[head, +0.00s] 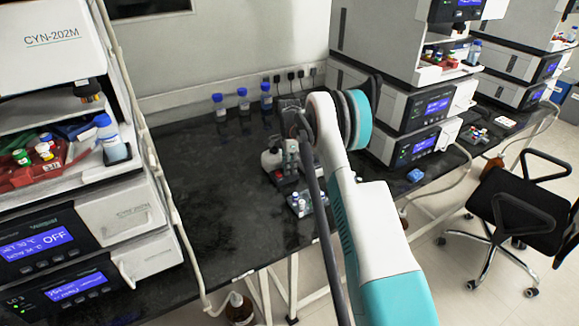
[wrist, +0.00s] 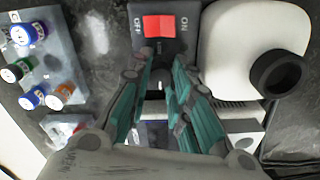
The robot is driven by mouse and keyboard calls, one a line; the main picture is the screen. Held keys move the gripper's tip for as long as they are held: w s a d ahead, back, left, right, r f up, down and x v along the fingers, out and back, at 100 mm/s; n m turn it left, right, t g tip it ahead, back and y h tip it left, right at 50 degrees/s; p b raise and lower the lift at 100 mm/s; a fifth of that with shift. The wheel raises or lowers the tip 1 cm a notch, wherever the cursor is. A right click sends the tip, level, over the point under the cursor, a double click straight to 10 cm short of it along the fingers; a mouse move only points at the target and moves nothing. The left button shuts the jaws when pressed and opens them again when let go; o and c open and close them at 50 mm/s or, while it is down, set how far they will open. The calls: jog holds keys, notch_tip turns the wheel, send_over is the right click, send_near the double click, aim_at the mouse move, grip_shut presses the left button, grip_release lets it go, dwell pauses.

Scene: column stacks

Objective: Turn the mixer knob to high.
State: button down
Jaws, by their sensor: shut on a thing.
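The mixer (wrist: 183,45) is a dark grey unit with a red rocker switch (wrist: 158,26) between OFF and ON labels, at the top middle of the wrist view. My gripper (wrist: 160,70) is over its face just below the switch, its teal and grey fingers close together. They are shut on a small dark knob (wrist: 156,84), mostly hidden between the fingers; its setting cannot be read.
A grey rack (wrist: 48,60) with several capped vials is on the left. Blue-capped bottles (head: 243,100) stand near the wall. The bench's left part (head: 205,180) is clear.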

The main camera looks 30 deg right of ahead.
dwell(0.3)
jog(key=c, duration=1.7)
grip_release()
notch_tip(320, 180, up, 12)
